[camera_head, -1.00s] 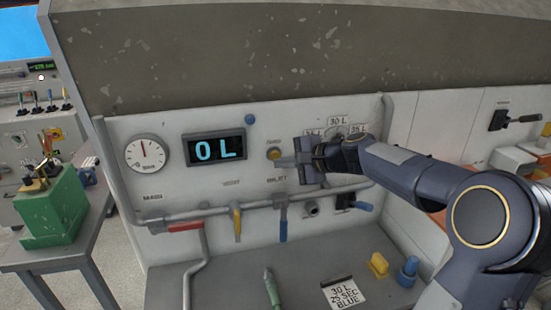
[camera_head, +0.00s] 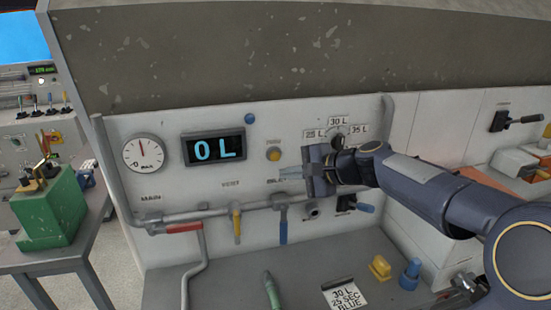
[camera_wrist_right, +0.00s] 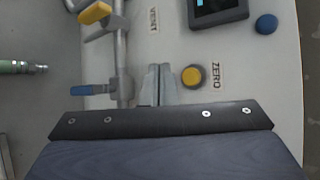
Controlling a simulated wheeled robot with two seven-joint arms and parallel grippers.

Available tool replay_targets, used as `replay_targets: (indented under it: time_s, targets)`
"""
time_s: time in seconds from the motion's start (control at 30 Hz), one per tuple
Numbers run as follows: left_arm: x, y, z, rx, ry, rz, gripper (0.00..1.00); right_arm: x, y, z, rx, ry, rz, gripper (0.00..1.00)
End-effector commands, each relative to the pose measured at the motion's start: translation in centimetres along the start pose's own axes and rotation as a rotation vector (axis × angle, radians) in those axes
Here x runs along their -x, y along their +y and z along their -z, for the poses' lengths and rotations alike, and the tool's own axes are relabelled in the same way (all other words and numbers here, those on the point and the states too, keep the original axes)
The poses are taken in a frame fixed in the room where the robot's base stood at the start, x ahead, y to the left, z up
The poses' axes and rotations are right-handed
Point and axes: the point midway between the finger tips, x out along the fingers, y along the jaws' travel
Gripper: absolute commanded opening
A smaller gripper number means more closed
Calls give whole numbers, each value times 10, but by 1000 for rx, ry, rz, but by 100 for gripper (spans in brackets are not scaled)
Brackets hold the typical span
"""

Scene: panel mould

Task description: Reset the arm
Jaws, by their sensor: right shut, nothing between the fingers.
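My right gripper (camera_head: 282,173) is in front of the white panel (camera_head: 195,185), to the right of the digital display (camera_head: 214,147) that reads "0 L". Its fingers are shut with nothing between them, pointing left. In the right wrist view the fingers (camera_wrist_right: 158,84) sit beside a yellow button (camera_wrist_right: 192,76) labelled "ZERO", and look apart from it. The same button (camera_head: 273,154) shows above the fingers in the head view. The selector dial (camera_head: 337,133), marked 25 L, 30 L and 35 L, is partly hidden by the gripper. My left gripper is not in view.
Below run a pipe with a red handle (camera_head: 184,228), a yellow handle (camera_head: 236,222) and a blue handle (camera_head: 283,227). A card (camera_head: 344,295) reading "30 L 25 SEC BLUE" lies on the grey shelf near a yellow block (camera_head: 380,267) and a blue knob (camera_head: 410,274).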

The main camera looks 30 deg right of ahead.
Motion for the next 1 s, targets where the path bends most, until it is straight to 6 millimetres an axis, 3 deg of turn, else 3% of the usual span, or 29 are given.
replay_targets:
  time_s: [0.5, 0.63, 0.77, 0.9, 1.0]
  targets:
    - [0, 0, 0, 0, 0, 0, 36, 0, 0, -1, 4, -1, -2, 0]
    - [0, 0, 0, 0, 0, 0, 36, 8, 16, -24, 96, -19, -47, 0]
    - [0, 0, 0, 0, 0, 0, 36, 32, 66, -75, 343, -68, -164, 0]
    - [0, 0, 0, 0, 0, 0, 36, 64, 145, -123, 684, -139, -314, 0]
    - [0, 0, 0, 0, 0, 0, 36, 84, 199, -141, 904, -185, -405, 0]
